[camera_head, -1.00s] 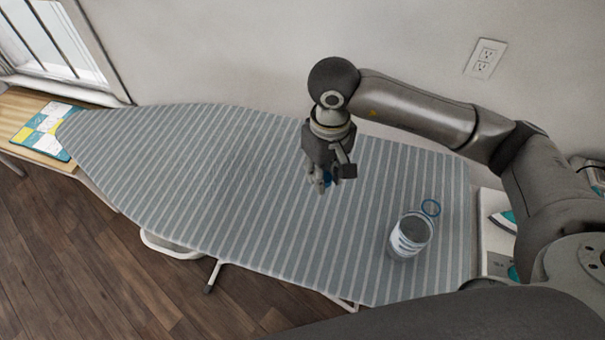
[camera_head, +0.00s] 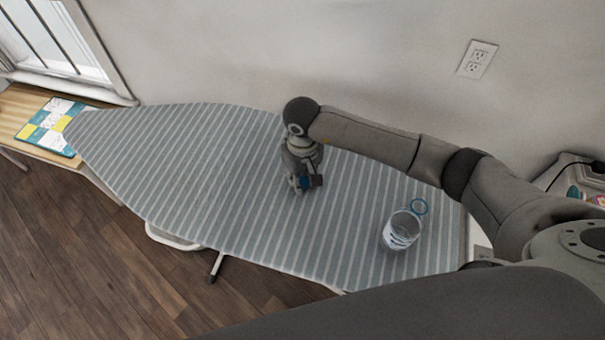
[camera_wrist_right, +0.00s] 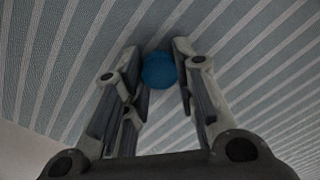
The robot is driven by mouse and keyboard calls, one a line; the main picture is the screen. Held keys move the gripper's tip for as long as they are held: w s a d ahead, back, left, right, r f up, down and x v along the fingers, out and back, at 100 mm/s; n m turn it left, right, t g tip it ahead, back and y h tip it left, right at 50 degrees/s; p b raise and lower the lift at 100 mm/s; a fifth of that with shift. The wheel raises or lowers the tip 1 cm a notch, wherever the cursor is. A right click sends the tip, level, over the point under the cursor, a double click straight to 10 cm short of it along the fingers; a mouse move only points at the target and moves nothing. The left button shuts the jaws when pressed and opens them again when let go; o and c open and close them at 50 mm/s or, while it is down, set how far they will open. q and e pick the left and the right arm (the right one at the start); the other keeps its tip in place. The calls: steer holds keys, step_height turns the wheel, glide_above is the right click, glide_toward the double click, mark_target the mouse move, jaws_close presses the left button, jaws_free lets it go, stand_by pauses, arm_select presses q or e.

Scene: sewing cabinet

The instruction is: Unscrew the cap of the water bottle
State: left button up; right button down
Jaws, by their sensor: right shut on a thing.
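The water bottle (camera_head: 400,232) stands on the striped ironing board near its right end. My right gripper (camera_head: 300,188) is well to the left of the bottle, low over the middle of the board. It is shut on the blue cap, which shows between the fingertips in the right wrist view (camera_wrist_right: 160,71). In the head view the cap is mostly hidden by the fingers. Whether the cap touches the board is hard to tell. My left gripper is not in view.
The ironing board (camera_head: 200,165) is clear to the left of my gripper. A wall with an outlet (camera_head: 477,59) stands behind it. Several items lie on a surface at the right edge.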

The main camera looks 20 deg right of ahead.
mark_target(302, 181)
steer(key=shift+f, duration=0.2)
steer(key=c, duration=1.2)
jaws_free()
steer(key=shift+o, duration=0.2)
steer(key=shift+r, duration=0.1)
steer(key=shift+r, duration=0.2)
step_height(302, 181, up, 12)
steer(key=b, duration=0.4)
